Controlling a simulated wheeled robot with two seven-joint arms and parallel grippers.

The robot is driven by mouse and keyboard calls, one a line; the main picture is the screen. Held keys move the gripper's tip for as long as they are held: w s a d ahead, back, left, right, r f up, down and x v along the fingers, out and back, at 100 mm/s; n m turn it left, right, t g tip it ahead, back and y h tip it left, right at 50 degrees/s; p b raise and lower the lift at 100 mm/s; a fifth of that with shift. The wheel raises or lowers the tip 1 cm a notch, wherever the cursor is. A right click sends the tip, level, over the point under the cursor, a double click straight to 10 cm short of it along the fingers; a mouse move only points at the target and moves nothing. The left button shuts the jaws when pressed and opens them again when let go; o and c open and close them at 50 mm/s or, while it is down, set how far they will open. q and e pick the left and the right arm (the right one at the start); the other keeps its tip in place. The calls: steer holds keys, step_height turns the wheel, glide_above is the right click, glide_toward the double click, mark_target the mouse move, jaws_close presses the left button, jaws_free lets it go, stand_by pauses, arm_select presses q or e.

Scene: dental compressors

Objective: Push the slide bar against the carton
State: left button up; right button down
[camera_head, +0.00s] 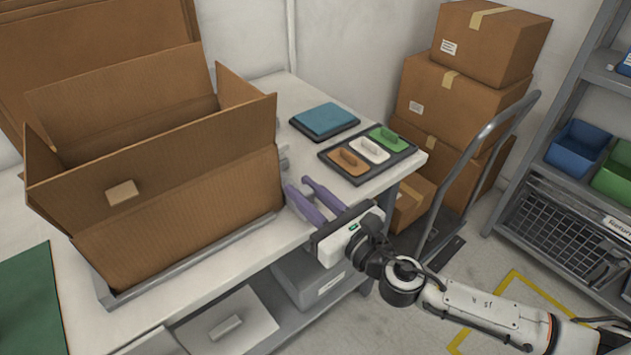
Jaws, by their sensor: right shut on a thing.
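The large open brown carton (185,205) stands on the white table with its flaps up, in a grey metal frame (190,268). A small grey metal part, seemingly the slide bar (284,160), shows at the carton's right edge; most of it is hidden behind the carton. My right gripper (299,185) reaches in from the right, its purple fingers low over the table beside the carton's right side. It is shut on what looks like the slide bar, though the contact is hard to see. My left gripper is not in view.
A black tray (367,178) with brown, white and green handled blocks and a teal pad (325,121) lie behind my right gripper. Stacked cartons (455,105) on a hand truck (478,150) stand at the right. A green mat (32,300) lies at the left.

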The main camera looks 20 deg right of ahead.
steer(key=shift+s+a, duration=0.1)
steer(key=shift+a, duration=0.25)
steer(key=c, duration=1.5)
jaws_free()
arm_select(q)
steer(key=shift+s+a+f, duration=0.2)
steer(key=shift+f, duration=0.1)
arm_select(e)
steer(key=shift+s+d, duration=0.1)
steer(key=shift+s, duration=0.1)
arm_select(q)
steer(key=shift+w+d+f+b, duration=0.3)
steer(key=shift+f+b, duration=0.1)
steer(key=shift+b, duration=0.6)
arm_select(e)
steer(key=v, duration=1)
